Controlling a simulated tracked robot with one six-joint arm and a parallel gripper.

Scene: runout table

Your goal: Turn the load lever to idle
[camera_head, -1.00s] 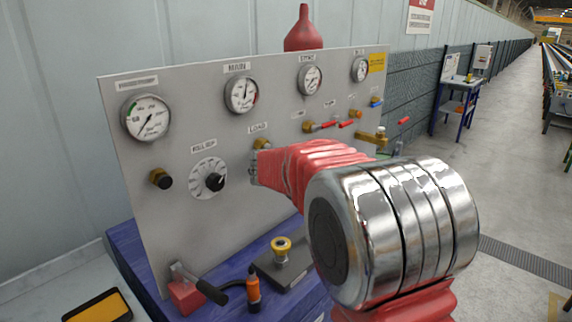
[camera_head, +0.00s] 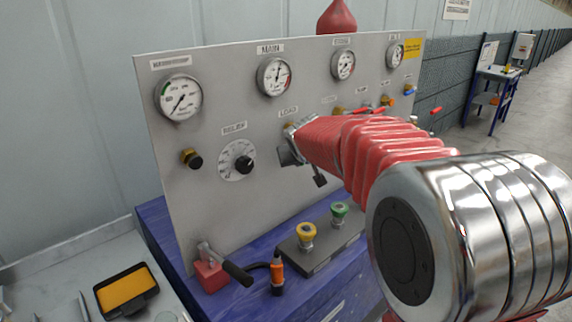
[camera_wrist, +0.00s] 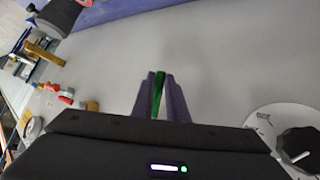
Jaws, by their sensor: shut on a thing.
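The load lever's green handle (camera_wrist: 159,95) shows in the wrist view, lying between the two dark fingers of my gripper (camera_wrist: 160,98). My gripper is shut on it. In the head view, my gripper (camera_head: 292,155) is at the grey panel (camera_head: 215,215), just below the LOAD label (camera_head: 288,111). The handle itself is hidden there behind the gripper and my red-sleeved arm. The lever's exact angle on the panel cannot be told.
The relief dial (camera_head: 238,160) is left of my gripper. Several gauges line the panel's top. Yellow (camera_head: 307,237) and green (camera_head: 339,213) knobs stand on a box below.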

